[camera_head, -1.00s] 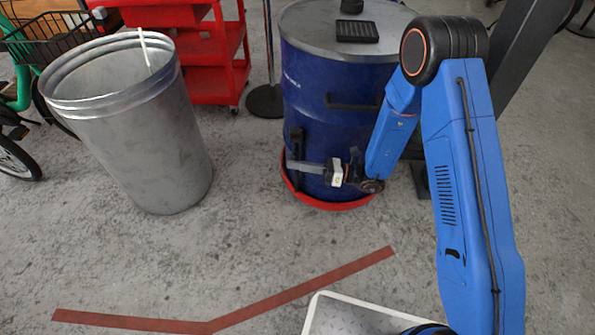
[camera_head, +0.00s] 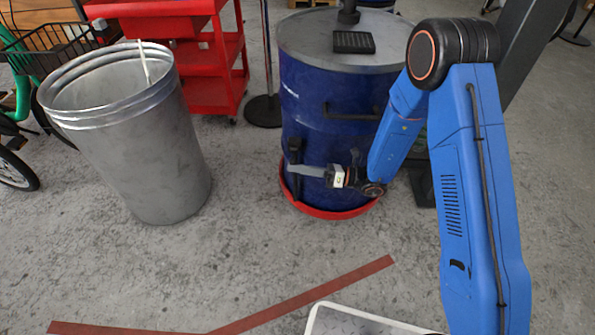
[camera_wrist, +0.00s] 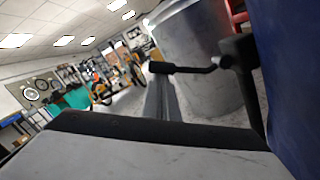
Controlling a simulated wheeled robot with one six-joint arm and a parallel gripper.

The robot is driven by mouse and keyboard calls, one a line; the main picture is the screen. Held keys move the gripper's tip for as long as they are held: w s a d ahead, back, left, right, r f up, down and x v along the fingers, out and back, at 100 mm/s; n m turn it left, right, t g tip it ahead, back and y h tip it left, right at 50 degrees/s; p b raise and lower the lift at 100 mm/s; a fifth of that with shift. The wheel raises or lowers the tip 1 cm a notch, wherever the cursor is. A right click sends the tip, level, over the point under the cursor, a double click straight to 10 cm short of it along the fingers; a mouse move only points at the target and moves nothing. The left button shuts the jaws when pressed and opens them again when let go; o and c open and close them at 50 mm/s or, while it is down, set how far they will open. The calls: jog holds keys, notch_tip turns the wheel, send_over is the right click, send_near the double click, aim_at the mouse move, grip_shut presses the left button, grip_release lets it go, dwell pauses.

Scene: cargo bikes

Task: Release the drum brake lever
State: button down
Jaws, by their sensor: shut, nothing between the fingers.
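The blue drum (camera_head: 335,105) stands upright on a red round base (camera_head: 330,212). A black lever (camera_head: 294,155) sits on its lower left side. In the wrist view, the lever (camera_wrist: 190,68) is a black bent bar with a thick end, running left from a black mount (camera_wrist: 238,52) beside the blue drum wall (camera_wrist: 292,60). My gripper (camera_head: 292,169) is shut and empty, pointing left across the drum's front. Its grey fingers (camera_wrist: 162,98) reach up close to the lever's thick end. I cannot tell if they touch.
A grey metal bin (camera_head: 140,150) stands left of the drum, and it shows behind the lever in the wrist view. A red cart (camera_head: 215,80) is behind. A bike (camera_head: 20,95) is at far left. The floor in front, with red tape (camera_head: 300,297), is clear.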

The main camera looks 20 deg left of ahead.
jog(key=shift+w+a+r+m+t, duration=0.1)
jog(key=shift+w+r+m, duration=0.2)
jog(key=shift+r+m, duration=0.5)
jog(key=shift+w+a+r+m+t, duration=0.1)
jog(key=shift+w+r+m, duration=0.2)
jog(key=shift+r+m, duration=0.5)
jog(key=shift+w+r+m+t, duration=0.1)
jog(key=shift+w+r+m, duration=0.2)
jog(key=shift+r+m, duration=0.45)
jog(key=shift+s+f, duration=0.1)
